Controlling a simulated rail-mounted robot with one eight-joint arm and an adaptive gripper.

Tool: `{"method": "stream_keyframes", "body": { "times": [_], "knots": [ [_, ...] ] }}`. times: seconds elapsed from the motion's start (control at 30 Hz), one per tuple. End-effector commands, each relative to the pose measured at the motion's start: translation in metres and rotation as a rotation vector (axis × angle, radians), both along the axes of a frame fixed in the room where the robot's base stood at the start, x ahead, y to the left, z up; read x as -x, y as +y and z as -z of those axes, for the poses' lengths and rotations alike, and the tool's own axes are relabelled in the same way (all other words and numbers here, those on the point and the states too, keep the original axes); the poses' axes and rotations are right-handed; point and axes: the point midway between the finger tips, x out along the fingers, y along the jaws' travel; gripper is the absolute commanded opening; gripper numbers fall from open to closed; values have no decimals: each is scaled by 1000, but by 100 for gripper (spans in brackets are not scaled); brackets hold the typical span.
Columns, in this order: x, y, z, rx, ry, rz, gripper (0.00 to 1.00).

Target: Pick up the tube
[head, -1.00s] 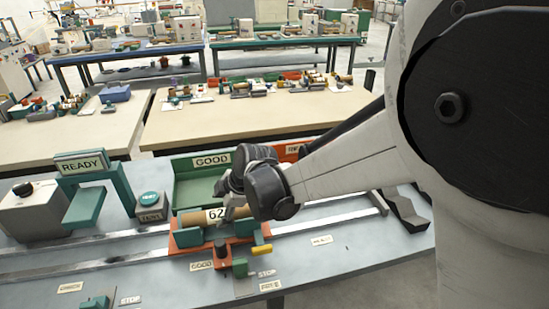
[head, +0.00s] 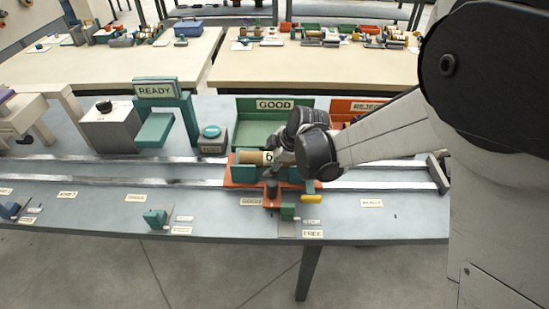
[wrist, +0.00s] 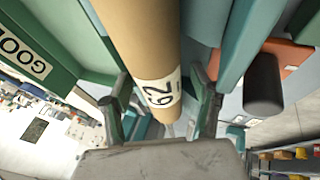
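The tube (head: 253,157) is a brown cardboard cylinder with a white number label. It lies level across teal supports (head: 243,173) on an orange carriage (head: 240,186). In the wrist view the tube (wrist: 143,38) runs down the middle, its label reading 62. My gripper (wrist: 164,100) has one finger on each side of the labelled part. The fingers are spread, with a visible gap on the right side and a narrower one on the left. In the head view my gripper (head: 284,155) is at the tube's right part and hides that end.
A green GOOD bin (head: 245,130) and an orange REJECT bin (head: 345,110) stand behind the carriage. A teal READY stand (head: 155,128) is at left. A dark knob (wrist: 264,85) rises beside the tube. Metal rails (head: 120,178) cross the bench.

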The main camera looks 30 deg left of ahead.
Motion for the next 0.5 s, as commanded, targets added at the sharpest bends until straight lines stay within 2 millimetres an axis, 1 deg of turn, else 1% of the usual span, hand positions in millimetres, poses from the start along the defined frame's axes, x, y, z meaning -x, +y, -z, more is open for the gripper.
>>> {"method": "stream_keyframes", "body": {
  "times": [0.03,0.33,0.5],
  "knots": [
    [0,0,0,0,0,0,51],
    [0,0,0,0,0,0,11],
    [0,0,0,0,0,0,11]
  ]
}}
